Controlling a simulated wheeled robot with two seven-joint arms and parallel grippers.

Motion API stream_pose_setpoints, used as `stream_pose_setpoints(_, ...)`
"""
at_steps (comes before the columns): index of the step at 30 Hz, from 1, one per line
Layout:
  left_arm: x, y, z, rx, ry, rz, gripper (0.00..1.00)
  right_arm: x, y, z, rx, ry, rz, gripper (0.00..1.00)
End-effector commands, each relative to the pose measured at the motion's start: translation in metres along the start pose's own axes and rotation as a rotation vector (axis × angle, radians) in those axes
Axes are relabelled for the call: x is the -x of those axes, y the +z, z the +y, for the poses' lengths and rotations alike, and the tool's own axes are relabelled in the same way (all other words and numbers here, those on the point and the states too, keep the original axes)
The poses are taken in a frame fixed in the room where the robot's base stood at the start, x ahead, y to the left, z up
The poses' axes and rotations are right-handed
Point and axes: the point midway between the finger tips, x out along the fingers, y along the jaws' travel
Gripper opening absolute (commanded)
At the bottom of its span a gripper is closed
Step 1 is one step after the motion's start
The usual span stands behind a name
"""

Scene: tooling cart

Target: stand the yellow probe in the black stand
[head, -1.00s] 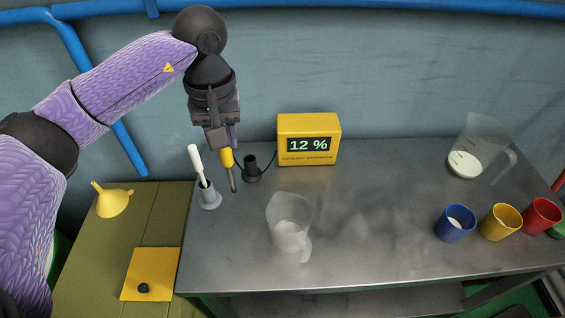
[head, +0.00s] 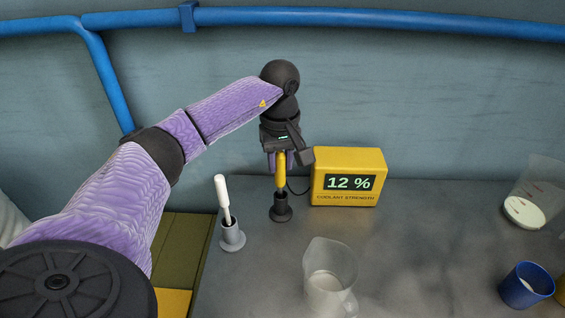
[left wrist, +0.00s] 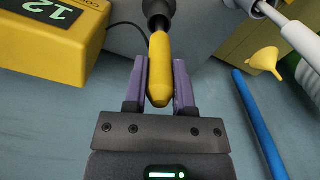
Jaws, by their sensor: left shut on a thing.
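The yellow probe (head: 281,171) is upright, and its lower end is at the mouth of the black stand (head: 281,210). The probe's metal tip is not visible, and it appears to be inside the stand. My left gripper (head: 279,164) is shut on the probe's yellow handle from above. In the left wrist view the probe (left wrist: 159,72) lies between the two purple fingers of my left gripper (left wrist: 160,70), with the black stand (left wrist: 158,8) just beyond it. My right gripper is not in view.
The yellow coolant display (head: 348,178) reading 12 % stands close right of the stand. A grey holder (head: 232,237) with a white-handled tool stands to the left. A clear jug (head: 331,280) is in front, and a blue cup (head: 526,286) is at right.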

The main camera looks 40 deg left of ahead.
Motion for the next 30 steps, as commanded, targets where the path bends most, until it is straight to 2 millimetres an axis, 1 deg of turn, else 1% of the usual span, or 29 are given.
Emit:
stream_pose_setpoints(1, -0.003, 0.0, 0.0, 0.0, 0.0, 0.0, 0.0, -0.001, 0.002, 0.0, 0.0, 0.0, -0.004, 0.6)
stream_pose_setpoints(5, -0.001, 0.0, 0.0, -0.001, 0.002, 0.001, 0.0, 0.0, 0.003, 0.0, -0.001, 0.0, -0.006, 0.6)
stream_pose_setpoints(9, -0.004, 0.0, 0.0, -0.001, 0.001, 0.0, 0.0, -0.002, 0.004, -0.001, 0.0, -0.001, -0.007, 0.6)
stream_pose_setpoints(10, -0.004, 0.0, 0.0, -0.001, 0.002, 0.0, 0.37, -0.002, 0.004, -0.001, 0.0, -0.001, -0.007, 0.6)
stream_pose_setpoints(11, -0.004, 0.0, 0.0, -0.001, 0.002, 0.0, 0.43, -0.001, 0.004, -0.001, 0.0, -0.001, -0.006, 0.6)
stream_pose_setpoints(12, -0.004, 0.0, 0.0, -0.001, 0.002, 0.0, 0.52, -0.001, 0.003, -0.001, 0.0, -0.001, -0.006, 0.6)
stream_pose_setpoints(14, -0.004, 0.0, 0.0, -0.001, 0.002, 0.0, 0.64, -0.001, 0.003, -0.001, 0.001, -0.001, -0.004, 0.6)
stream_pose_setpoints(15, -0.004, 0.0, 0.0, -0.001, 0.001, 0.0, 0.68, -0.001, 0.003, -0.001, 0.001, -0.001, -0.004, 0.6)
stream_pose_setpoints(23, -0.002, 0.0, 0.0, -0.002, 0.002, 0.0, 0.68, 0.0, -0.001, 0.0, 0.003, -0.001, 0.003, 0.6)
stream_pose_setpoints(26, 0.014, 0.0, 0.001, -0.001, 0.005, 0.002, 0.68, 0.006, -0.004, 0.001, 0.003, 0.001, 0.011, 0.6)
stream_pose_setpoints(30, 0.057, 0.0, 0.001, -0.002, 0.008, 0.004, 0.68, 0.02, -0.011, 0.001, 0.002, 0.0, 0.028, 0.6)
